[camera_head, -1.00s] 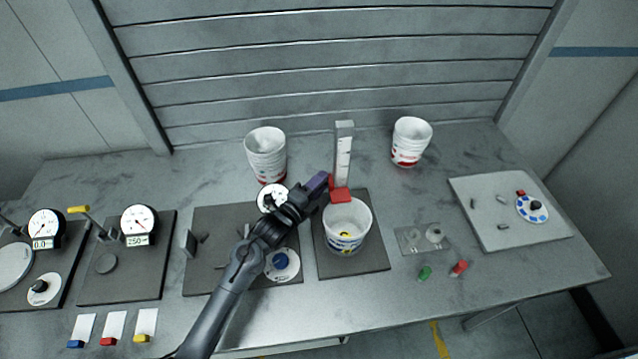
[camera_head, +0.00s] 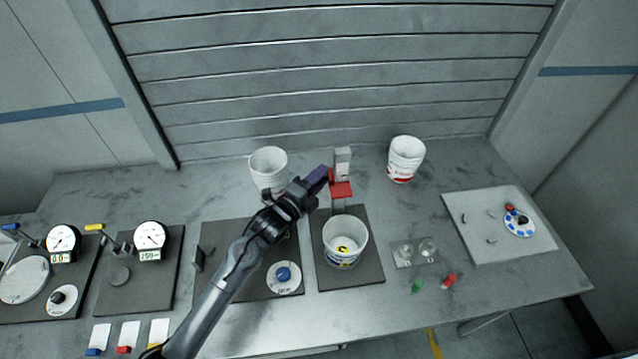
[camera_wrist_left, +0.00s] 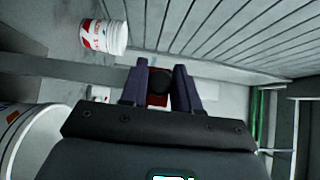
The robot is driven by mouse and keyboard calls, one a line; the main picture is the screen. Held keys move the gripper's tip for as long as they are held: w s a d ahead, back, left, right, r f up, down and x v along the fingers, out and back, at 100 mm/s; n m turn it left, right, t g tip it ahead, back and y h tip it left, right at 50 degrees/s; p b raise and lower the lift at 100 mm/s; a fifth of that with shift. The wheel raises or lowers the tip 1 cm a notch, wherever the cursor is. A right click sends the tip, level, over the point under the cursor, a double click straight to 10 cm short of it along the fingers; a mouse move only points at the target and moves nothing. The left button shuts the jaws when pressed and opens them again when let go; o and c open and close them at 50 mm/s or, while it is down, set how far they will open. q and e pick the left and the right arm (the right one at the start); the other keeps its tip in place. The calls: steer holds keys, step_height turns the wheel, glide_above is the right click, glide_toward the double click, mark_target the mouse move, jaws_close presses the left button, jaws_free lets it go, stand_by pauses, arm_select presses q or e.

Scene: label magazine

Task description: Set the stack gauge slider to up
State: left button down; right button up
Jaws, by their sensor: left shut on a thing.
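The stack gauge is a grey-white upright post (camera_head: 342,157) at the back of a dark plate (camera_head: 374,268). A white tub (camera_head: 346,241) with a yellow thing inside stands on the plate in front of the post. My right gripper does not show.
Stacks of white tubs stand left (camera_head: 268,165) and right (camera_head: 406,158) of the gauge. Dial gauges (camera_head: 151,237) stand at the left. A pale board (camera_head: 470,245) lies at the right. Small green and red pieces (camera_head: 449,281) lie in front.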

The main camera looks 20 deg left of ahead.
arm_select(q)
step_height(320, 180, up, 7)
steer(key=p, duration=0.3)
steer(key=shift+r, duration=0.1)
steer(key=shift+r+p, duration=0.3)
steer(key=shift+r, duration=0.15)
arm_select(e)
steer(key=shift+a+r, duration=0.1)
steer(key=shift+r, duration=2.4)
arm_select(q)
steer(key=c, duration=0.9)
jaws_free()
steer(key=shift+f, duration=0.1)
steer(key=shift+s, duration=0.15)
